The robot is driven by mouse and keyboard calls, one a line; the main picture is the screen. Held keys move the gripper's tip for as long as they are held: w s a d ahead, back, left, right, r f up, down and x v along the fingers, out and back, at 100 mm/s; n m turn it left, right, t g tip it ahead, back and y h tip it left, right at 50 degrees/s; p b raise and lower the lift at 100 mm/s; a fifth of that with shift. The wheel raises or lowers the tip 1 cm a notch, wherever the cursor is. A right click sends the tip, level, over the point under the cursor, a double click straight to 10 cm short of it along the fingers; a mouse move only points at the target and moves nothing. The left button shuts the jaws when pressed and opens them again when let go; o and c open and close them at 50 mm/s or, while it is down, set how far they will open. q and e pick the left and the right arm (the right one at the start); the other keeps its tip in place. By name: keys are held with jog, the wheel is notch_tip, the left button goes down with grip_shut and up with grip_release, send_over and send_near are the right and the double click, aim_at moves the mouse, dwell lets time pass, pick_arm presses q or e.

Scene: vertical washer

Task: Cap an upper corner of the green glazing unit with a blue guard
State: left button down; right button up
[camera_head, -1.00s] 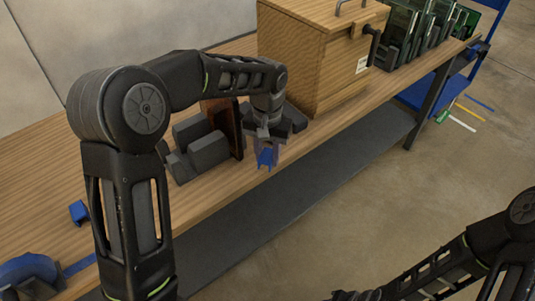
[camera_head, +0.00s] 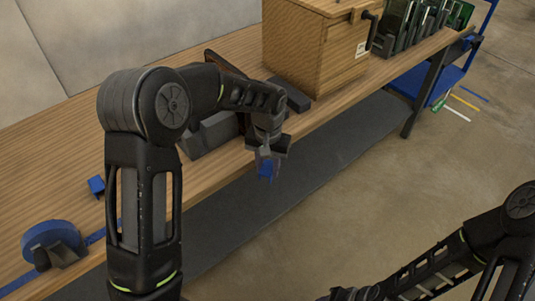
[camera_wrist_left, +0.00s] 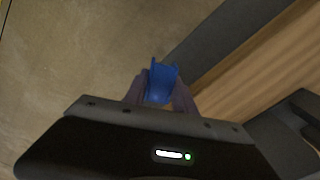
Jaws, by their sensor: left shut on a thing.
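My left gripper (camera_head: 268,158) is shut on a blue guard (camera_head: 267,170), just off the front edge of the bench. In the left wrist view the guard (camera_wrist_left: 161,84) is a small channel-shaped piece held between the fingertips (camera_wrist_left: 160,95), with its open end facing away. Several green glazing panels (camera_head: 398,28) stand upright in dark holders at the far right of the bench; I cannot tell which is the task's unit. A second blue guard (camera_head: 96,186) lies on the bench at the left. My right gripper (camera_head: 347,293) is cut off at the bottom edge.
A wooden box (camera_head: 312,48) stands on the bench (camera_head: 75,140) beyond my left gripper. Grey stands (camera_head: 212,132) and a dark panel (camera_head: 224,62) are partly behind my left arm. A blue roll (camera_head: 50,240) sits at the left. Open floor lies in front.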

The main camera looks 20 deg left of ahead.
pick_arm(q)
jog(key=s+f, duration=0.4)
jog(key=f, duration=0.4)
jog(key=shift+s+a, duration=0.3)
jog(key=shift+s, duration=0.1)
jog(key=shift+f, duration=0.1)
